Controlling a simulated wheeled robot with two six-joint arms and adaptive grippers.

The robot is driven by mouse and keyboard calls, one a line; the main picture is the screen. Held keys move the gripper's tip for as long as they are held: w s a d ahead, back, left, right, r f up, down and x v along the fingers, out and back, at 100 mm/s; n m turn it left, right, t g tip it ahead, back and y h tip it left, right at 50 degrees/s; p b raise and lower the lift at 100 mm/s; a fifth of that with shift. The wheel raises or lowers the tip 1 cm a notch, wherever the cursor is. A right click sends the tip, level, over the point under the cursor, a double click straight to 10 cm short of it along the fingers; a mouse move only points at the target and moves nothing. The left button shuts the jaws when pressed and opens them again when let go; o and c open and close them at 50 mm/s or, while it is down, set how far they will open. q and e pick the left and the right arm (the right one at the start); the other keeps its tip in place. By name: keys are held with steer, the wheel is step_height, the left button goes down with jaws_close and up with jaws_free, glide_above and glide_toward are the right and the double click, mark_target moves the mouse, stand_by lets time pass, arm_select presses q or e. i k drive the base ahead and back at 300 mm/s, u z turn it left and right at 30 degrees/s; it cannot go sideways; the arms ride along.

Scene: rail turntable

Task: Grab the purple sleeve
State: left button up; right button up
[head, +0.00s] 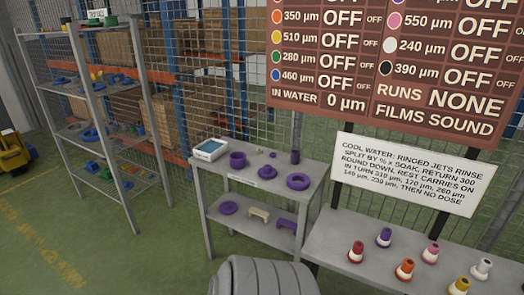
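Several purple parts are on a grey two-level stand. On its top are a short wide purple cylinder (238,160), a purple ring (268,172), a larger thick purple ring (298,181) and a narrow dark purple upright cylinder (295,157) at the back. The narrow cylinder looks most like a sleeve, but I cannot tell for certain which part is the sleeve. The lower shelf holds a flat purple ring (228,208) and a purple bracket (285,224). Neither of my grippers is in view.
A white-and-blue tray (209,150) sits at the stand's left end; a beige bracket (259,215) is below. At right, a grey table (345,262) carries several coloured nozzles, including a purple one (384,238). A shelf rack (128,190) stands left, with open floor between.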

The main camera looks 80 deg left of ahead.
mark_target(295, 157)
steer(key=u, duration=2.6)
